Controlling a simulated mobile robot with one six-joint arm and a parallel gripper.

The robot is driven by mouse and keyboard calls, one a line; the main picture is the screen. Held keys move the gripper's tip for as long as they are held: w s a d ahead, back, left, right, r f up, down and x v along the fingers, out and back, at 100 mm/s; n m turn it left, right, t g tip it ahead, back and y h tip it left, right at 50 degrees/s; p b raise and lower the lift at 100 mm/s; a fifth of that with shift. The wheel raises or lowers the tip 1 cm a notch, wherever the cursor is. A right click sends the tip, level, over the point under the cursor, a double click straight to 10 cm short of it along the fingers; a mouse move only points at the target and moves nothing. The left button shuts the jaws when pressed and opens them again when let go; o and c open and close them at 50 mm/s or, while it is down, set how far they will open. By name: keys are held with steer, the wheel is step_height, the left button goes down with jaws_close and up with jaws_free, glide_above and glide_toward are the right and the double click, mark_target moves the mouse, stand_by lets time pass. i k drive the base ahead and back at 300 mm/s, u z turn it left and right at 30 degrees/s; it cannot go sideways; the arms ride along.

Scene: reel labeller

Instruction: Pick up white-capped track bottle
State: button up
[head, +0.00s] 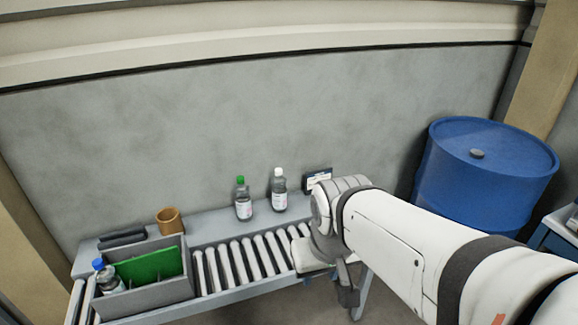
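The white-capped bottle (279,192) stands upright on the flat ledge behind the rollers of the track (240,262). It is dark with a pale label. A green-capped bottle (243,203) stands upright just to its left, a small gap apart. My gripper (347,290) hangs at the right end of the rollers, in front and to the right of the white-capped bottle, apart from it. It is partly hidden by my arm, and I cannot tell whether its fingers are open or shut.
A brown cup (169,220) and a small dark-framed sign (317,179) are on the ledge. A blue drum (480,180) stands right. The wall is close behind.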

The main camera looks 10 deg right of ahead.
mark_target(279, 182)
steer(key=z, duration=0.1)
steer(key=i, duration=1)
